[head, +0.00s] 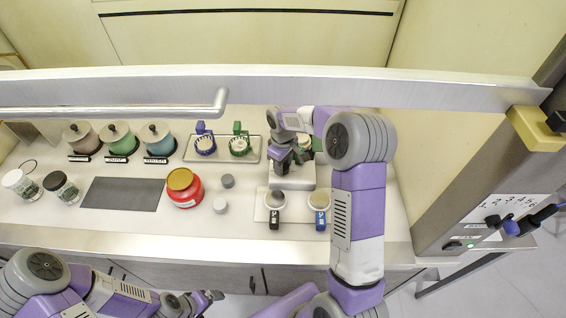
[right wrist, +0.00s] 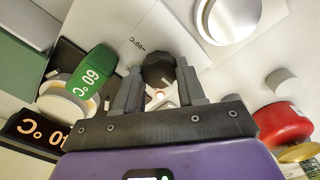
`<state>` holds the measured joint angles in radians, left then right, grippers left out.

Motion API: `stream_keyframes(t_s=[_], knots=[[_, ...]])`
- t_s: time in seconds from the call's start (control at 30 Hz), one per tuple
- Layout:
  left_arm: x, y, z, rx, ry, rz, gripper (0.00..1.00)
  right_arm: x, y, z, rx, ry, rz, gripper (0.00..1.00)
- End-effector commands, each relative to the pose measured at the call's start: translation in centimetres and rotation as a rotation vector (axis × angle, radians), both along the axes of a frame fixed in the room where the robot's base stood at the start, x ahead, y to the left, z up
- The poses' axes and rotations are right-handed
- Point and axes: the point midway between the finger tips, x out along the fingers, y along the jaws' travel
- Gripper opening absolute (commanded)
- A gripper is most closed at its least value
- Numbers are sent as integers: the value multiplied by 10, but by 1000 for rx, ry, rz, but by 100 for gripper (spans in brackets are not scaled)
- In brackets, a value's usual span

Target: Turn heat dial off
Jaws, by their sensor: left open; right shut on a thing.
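The heat dial (right wrist: 160,66) is a small black knob on the front of a white heater block, which also shows in the head view (head: 292,178). My right gripper (right wrist: 160,80) has a finger on each side of the dial and is shut on it. A small lit spot shows just below the dial, and a "°C" marking is printed on the white surface near it. In the head view, my right gripper (head: 284,158) hides the dial. My left gripper (head: 212,296) is open and empty, low at the left, in front of the counter.
A green-tagged "60 °C" vessel (right wrist: 92,72) stands close beside my right gripper. A red jar (head: 185,190) and two small grey caps stand left of the heater. Two handled discs lie in front of it. A metal sash bar crosses above the counter.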

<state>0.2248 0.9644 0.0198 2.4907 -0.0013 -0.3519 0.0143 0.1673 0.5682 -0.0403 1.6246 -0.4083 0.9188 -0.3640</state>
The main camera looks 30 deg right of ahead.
Motion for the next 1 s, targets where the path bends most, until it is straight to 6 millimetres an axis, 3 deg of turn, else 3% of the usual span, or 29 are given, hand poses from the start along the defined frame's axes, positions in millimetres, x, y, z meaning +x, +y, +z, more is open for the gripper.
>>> stream_keyframes(t_s=[0.6,0.63,0.7,0.8,1.0], knots=[[0,0,1,0,0,0,88,0,0,0,0,0,43,9],[0,0,1,0,0,0,88,0,0,0,0,0,43,43],[0,0,1,0,0,0,88,0,0,0,0,0,42,53],[0,0,1,0,0,0,88,0,0,0,0,0,42,65],[0,0,1,0,0,0,88,0,0,0,0,0,40,65]])
